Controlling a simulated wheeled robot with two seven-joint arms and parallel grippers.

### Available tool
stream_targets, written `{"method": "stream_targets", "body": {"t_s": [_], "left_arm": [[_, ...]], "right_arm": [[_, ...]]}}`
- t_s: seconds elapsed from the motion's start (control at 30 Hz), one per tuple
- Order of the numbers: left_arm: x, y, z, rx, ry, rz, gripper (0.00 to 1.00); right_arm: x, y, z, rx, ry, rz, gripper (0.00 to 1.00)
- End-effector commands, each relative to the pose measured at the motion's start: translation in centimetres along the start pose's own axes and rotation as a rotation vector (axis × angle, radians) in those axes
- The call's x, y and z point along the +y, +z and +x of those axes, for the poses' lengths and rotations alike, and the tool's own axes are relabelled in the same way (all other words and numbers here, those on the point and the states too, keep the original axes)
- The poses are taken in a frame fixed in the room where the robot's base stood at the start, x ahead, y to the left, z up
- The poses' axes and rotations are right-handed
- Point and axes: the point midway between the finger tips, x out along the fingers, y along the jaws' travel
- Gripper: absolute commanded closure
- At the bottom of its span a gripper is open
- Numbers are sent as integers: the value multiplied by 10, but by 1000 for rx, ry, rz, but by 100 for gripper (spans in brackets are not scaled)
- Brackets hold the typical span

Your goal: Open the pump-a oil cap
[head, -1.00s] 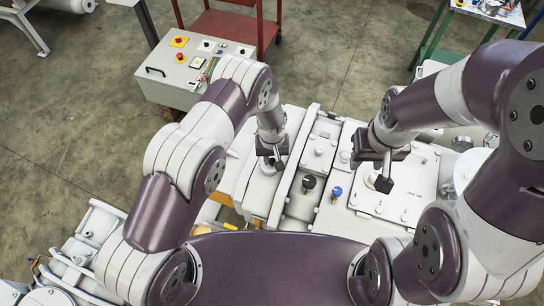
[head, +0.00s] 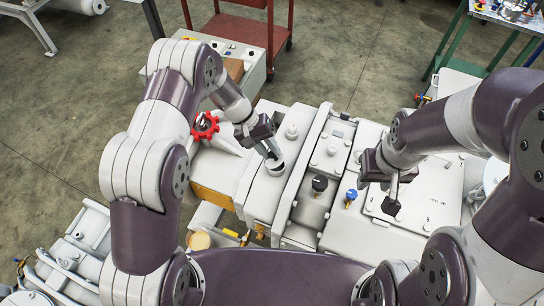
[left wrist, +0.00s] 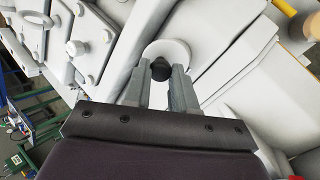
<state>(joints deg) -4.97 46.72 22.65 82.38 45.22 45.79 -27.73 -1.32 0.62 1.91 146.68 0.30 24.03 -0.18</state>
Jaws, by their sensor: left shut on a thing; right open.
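My left gripper (head: 270,149) is over the white pump body, its fingers slanting down to a round pale fitting (head: 275,165). In the left wrist view its two fingers are shut on a dark cap (left wrist: 160,69), which sits in front of a white round disc. The fingers hide part of the cap; I cannot tell whether it is still seated. My right gripper (head: 393,204) is open and empty over the right part of the machine. A black knob (head: 319,184) and a blue knob (head: 350,195) stand upright between the grippers, untouched.
A red handwheel (head: 205,126) is just left of my left gripper. A grey control box (head: 253,67) and a red cart (head: 278,28) stand behind. A green-framed table (head: 452,45) is at the back right. The floor between is clear.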

Motion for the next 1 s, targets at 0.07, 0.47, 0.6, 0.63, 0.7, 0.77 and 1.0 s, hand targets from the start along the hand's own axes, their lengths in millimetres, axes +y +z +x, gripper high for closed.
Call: {"method": "stream_targets", "body": {"t_s": [0.07,0.47,0.6,0.63,0.7,0.77,1.0], "left_arm": [[-3,0,3,-13,24,-2,100],[-3,0,-2,-34,67,-1,100],[-3,0,-2,-34,66,-1,100],[-3,0,-2,-34,66,-1,100],[-3,0,-2,-34,66,-1,68],[-3,0,-2,-34,66,-1,49],[-4,0,-2,-31,65,-1,49]], "right_arm": [[0,1,10,0,0,0,57],[0,2,15,0,0,0,57],[0,2,15,0,0,0,57],[0,2,15,0,0,0,57],[0,2,15,0,0,0,57],[0,2,15,0,0,0,57],[0,2,15,0,0,0,57]]}}
